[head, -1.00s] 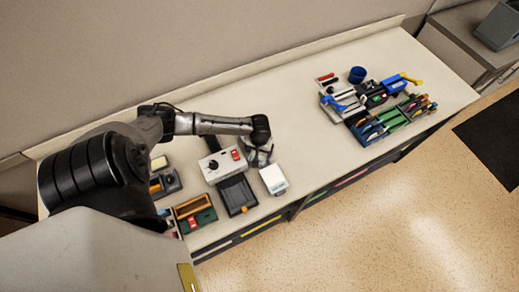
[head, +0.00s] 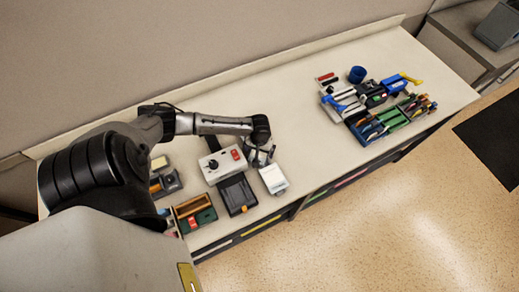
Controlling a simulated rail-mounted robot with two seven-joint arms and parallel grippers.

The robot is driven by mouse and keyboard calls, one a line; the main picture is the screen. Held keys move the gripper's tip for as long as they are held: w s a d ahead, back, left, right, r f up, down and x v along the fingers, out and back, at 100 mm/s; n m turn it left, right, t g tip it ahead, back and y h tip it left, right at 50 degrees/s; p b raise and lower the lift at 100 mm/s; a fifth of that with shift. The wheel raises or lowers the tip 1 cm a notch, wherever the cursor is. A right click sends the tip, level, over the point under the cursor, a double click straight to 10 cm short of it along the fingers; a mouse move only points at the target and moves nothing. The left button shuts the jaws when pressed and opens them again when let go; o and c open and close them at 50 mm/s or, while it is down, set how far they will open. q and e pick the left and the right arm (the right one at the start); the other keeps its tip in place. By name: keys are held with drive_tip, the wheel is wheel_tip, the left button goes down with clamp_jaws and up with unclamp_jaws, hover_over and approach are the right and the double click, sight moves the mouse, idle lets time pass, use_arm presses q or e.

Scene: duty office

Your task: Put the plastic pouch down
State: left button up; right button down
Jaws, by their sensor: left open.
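My left arm comes in from the left and reaches over the long counter (head: 310,150). My left gripper (head: 263,158) points down at the counter, open, just right of the grey box with a red button and just behind a small white device (head: 274,179). I cannot make out the plastic pouch for certain. It may be clear and too small to tell at this size, or hidden by the gripper. My right gripper is not in view.
The grey control box (head: 222,165), a black tray (head: 238,195) and a green-and-orange organizer (head: 195,215) stand near the gripper. Tools and a blue cup (head: 357,74) crowd the counter's right part. The counter's middle is clear.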

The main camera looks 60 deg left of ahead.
use_arm(q)
wheel_tip(320, 180, up, 11)
drive_tip(key=s+d+f+m+t+h, duration=0.1)
drive_tip(key=s+d+m, duration=0.25)
drive_tip(key=d, duration=0.45)
drive_tip(key=s+d+f+m+t, duration=0.1)
drive_tip(key=s+d+m, duration=0.25)
drive_tip(key=d, duration=0.45)
drive_tip(key=s+d+r+m+t, duration=0.1)
drive_tip(key=s+d+r+m, duration=0.3)
drive_tip(key=s+d+r, duration=0.1)
drive_tip(key=shift+s+d+r+t+y, duration=0.35)
drive_tip(key=shift+s+d+y, duration=0.1)
drive_tip(key=shift+s, duration=0.75)
wheel_tip(320, 180, up, 6)
drive_tip(key=p, duration=0.6)
